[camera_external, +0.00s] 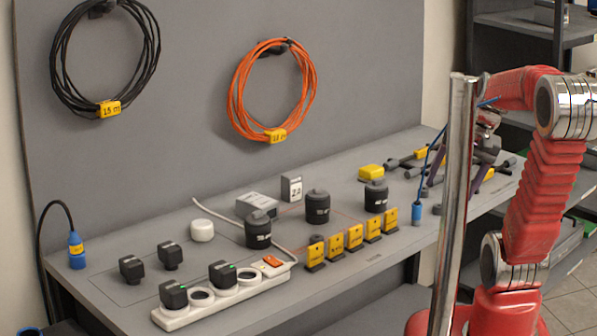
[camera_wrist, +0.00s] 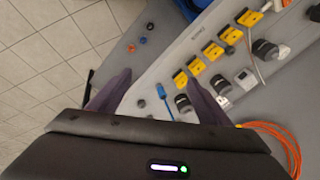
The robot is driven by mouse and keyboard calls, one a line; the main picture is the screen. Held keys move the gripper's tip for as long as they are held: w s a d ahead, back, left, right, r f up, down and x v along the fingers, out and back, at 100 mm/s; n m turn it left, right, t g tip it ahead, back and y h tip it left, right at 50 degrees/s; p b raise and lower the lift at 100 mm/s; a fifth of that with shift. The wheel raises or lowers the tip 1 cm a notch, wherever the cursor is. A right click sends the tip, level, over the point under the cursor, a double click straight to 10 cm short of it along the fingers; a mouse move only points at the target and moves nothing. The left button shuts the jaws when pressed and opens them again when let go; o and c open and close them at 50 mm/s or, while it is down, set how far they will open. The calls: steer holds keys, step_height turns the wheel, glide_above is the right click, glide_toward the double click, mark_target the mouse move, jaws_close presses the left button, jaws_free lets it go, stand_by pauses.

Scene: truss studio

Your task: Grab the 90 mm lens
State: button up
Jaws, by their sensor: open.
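Three black lens-like cylinders stand on the grey bench: a left one (camera_external: 258,232), a middle one (camera_external: 317,208) and a right one (camera_external: 376,197). Their pale markings are too small to read, so I cannot tell which is the 90 mm lens. In the wrist view, three dark cylinders also show: a near one (camera_wrist: 184,103), a middle one (camera_wrist: 222,87) and a far one (camera_wrist: 265,50). My gripper (camera_external: 453,190) is open and empty above the bench's right part, to the right of all three. Its two purple-grey fingers (camera_wrist: 160,80) show spread apart in the wrist view.
Several yellow number stands (camera_external: 354,238) line the front of the lenses. A blue connector (camera_external: 416,212) stands near my gripper. A white power strip (camera_external: 225,294) with black adapters lies at the left front. A yellow block (camera_external: 371,173) and dark tools (camera_external: 408,160) lie behind. Cable coils hang on the wall.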

steer(key=w+a+f+m+g+y, duration=0.1)
steer(key=a+m+y, duration=0.1)
steer(key=a, duration=0.5)
steer(key=w+a+f+m+g+y, duration=0.2)
steer(key=a, duration=0.5)
steer(key=w+a+f+m+g+y, duration=0.2)
steer(key=a+m, duration=0.1)
steer(key=a, duration=0.5)
steer(key=w+a+f+m+y, duration=0.1)
steer(key=a+f+m, duration=0.1)
steer(key=a, duration=0.2)
steer(key=w+a+f+m+y, duration=0.1)
steer(key=a+f+m+y, duration=0.1)
steer(key=a, duration=0.3)
steer(key=w+a+f+m+y, duration=0.1)
steer(key=w+a+f+m, duration=0.1)
steer(key=a+f+m, duration=0.1)
steer(key=shift+a+g, duration=0.3)
steer(key=shift+a, duration=0.6)
glide_toward(244, 245)
steer(key=a, duration=0.2)
steer(key=a+r, duration=0.1)
steer(key=a, duration=0.1)
steer(key=shift+s, duration=0.25)
steer(key=shift+a+f, duration=0.1)
steer(key=shift+a, duration=0.05)
steer(key=shift+x, duration=2.5)
steer(key=shift+s, duration=0.2)
